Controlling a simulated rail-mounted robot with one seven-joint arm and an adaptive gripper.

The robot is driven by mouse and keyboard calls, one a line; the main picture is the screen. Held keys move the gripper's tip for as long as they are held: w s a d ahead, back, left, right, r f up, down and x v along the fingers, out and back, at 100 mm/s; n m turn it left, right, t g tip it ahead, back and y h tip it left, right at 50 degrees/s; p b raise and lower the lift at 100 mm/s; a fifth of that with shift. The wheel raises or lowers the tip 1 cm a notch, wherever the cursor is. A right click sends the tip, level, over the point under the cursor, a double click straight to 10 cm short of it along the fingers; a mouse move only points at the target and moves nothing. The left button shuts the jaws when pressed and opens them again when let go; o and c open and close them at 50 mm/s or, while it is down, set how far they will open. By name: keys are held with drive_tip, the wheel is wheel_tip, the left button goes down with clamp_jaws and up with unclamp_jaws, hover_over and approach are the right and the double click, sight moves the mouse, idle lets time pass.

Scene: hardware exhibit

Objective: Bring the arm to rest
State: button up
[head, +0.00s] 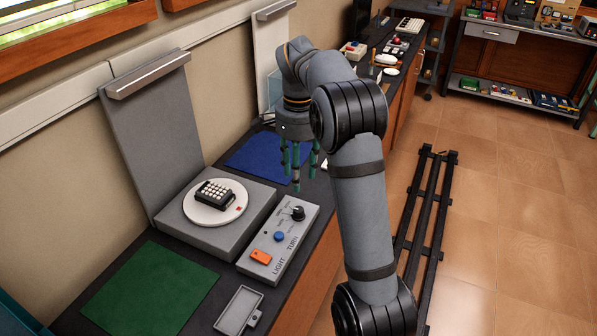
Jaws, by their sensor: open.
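My gripper (297,172) hangs at the end of my grey arm (361,200), fingers pointing down. Its dark green fingers are spread apart with nothing between them. It is above the bench, over or near the right edge of a blue mat (262,155). The arm reaches up from the lower right and bends over at the top toward the bench. How high the fingertips are above the bench is hard to tell.
A box with a white turntable (235,207) bears a small black keypad-like object (215,194). A control panel (283,240) with knob and buttons stands beside it. A green mat (150,292) and grey tray (238,311) lie in front. Floor rails (424,215) run at right.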

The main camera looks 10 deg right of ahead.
sight(299, 209)
idle(0.4)
wheel_tip(299, 209, down, 12)
drive_tip(key=shift+f, duration=0.1)
idle(0.5)
